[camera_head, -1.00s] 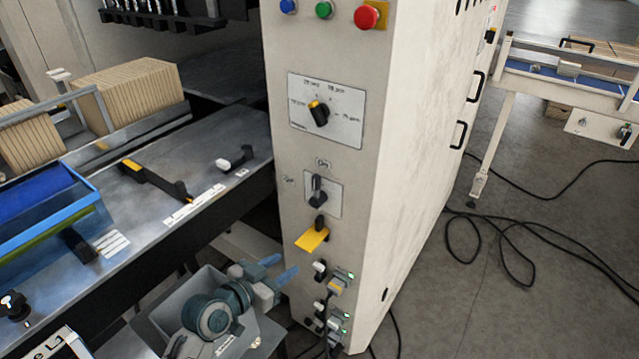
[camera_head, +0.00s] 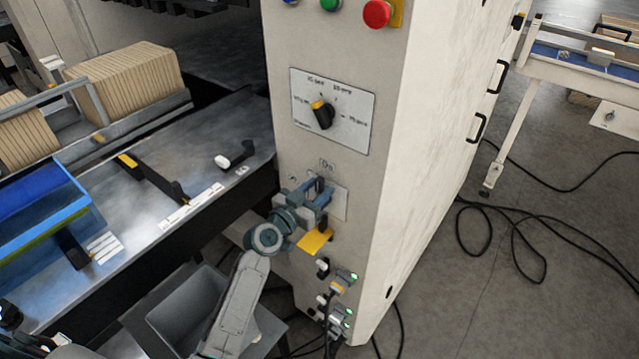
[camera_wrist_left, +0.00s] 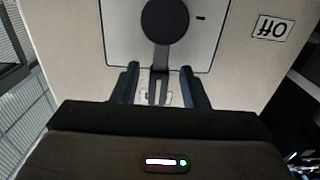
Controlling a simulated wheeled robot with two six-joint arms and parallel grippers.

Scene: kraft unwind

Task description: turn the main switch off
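The main switch is a black rotary knob (camera_wrist_left: 165,20) with a lever pointing down in the left wrist view, on a pale plate (camera_wrist_left: 118,35). An upside-down "Off" label (camera_wrist_left: 272,27) is to its right there. My left gripper (camera_wrist_left: 160,80) is open, one finger on each side of the lever, with gaps visible. In the head view my left gripper (camera_head: 319,191) is in front of the switch plate (camera_head: 340,204) and mostly hides the switch. My right gripper is not in view.
Above is a selector dial (camera_head: 323,114), with a red button (camera_head: 378,13) higher up. A yellow tag (camera_head: 315,241) hangs just below my left gripper. Plugs with green lights (camera_head: 345,280) and cables are lower on the cabinet. A steel table (camera_head: 150,170) is at left.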

